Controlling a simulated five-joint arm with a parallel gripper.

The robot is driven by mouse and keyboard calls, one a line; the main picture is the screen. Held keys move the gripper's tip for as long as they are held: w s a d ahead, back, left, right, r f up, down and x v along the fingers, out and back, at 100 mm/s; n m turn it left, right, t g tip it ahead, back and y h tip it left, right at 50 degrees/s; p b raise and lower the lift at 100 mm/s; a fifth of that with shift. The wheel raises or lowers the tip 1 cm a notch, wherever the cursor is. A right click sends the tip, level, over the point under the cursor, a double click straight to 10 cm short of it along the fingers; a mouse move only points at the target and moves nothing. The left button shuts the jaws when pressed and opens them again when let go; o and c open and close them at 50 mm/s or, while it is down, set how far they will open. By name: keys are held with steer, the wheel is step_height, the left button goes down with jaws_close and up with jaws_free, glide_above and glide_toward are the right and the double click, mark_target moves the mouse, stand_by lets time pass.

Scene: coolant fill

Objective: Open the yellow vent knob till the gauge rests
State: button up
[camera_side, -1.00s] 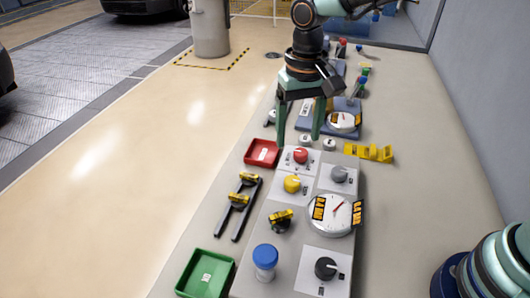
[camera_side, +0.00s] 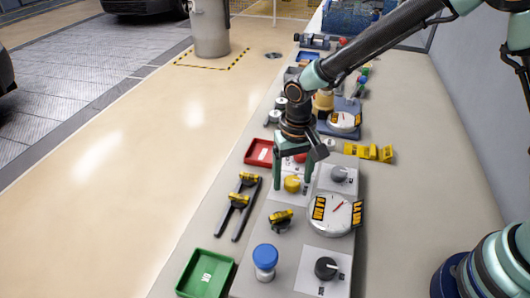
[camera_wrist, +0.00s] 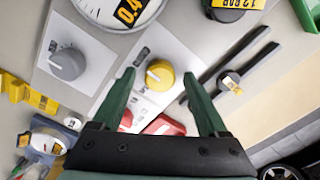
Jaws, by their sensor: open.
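The yellow vent knob (camera_side: 292,183) sits on a white plate on the panel; in the wrist view the yellow knob (camera_wrist: 159,75) lies between my two fingers. My gripper (camera_side: 291,190) is open, its fingertips (camera_wrist: 158,85) on either side of the knob with gaps to it. I cannot tell whether a finger touches it. The round gauge (camera_side: 331,215) stands right of and nearer than the knob, with a red needle pointing to the upper right. Its dial (camera_wrist: 115,8) is cut off at the top of the wrist view.
A red knob (camera_side: 300,157) is partly hidden behind my gripper. A grey knob (camera_side: 339,174) is to the right, a black knob (camera_side: 325,268) and blue-capped part (camera_side: 265,257) nearer. A red tray (camera_side: 259,152) and green tray (camera_side: 205,275) lie left.

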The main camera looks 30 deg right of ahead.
jaws_close()
steer(key=shift+n, duration=0.3)
steer(key=n, duration=0.3)
steer(key=shift+n, duration=0.3)
steer(key=n, duration=0.8)
steer(key=shift+n, duration=1.8)
